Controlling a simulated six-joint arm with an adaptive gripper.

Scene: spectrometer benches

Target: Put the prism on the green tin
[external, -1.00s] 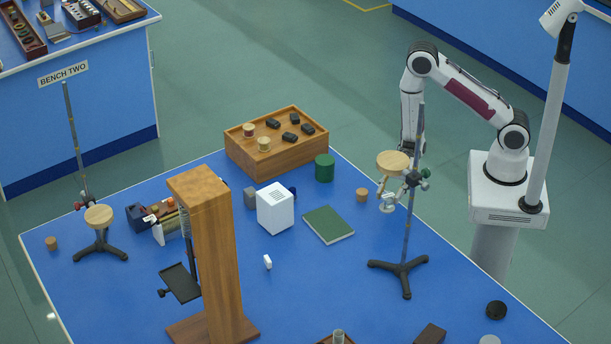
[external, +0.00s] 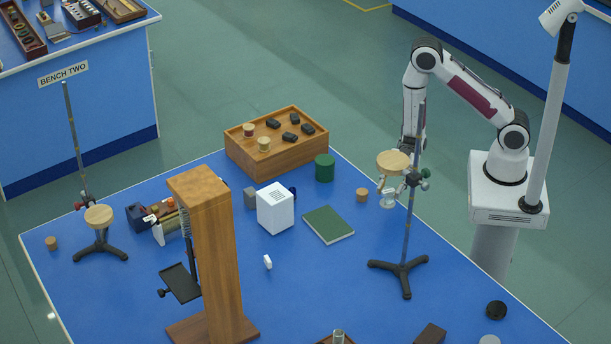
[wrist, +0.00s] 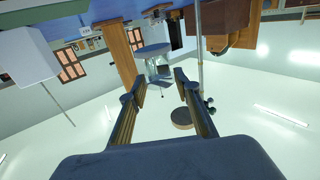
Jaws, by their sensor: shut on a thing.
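The green tin (external: 324,168) stands upright on the blue bench, just right of the wooden tray, with nothing on its lid. My gripper (external: 387,191) is right of the tin, partly hidden behind the round wooden platform of a rod stand. In the wrist view my gripper (wrist: 160,82) has its two fingers apart around a small pale, glassy piece at the tips, which looks like the prism (wrist: 160,75). Its exact shape is hard to make out.
The rod stand (external: 408,235) with its wooden platform (external: 392,163) is close to my gripper. A cork (external: 362,195), green book (external: 328,225) and white box (external: 275,208) lie near the tin. The wooden tray (external: 270,160) holds several small pieces.

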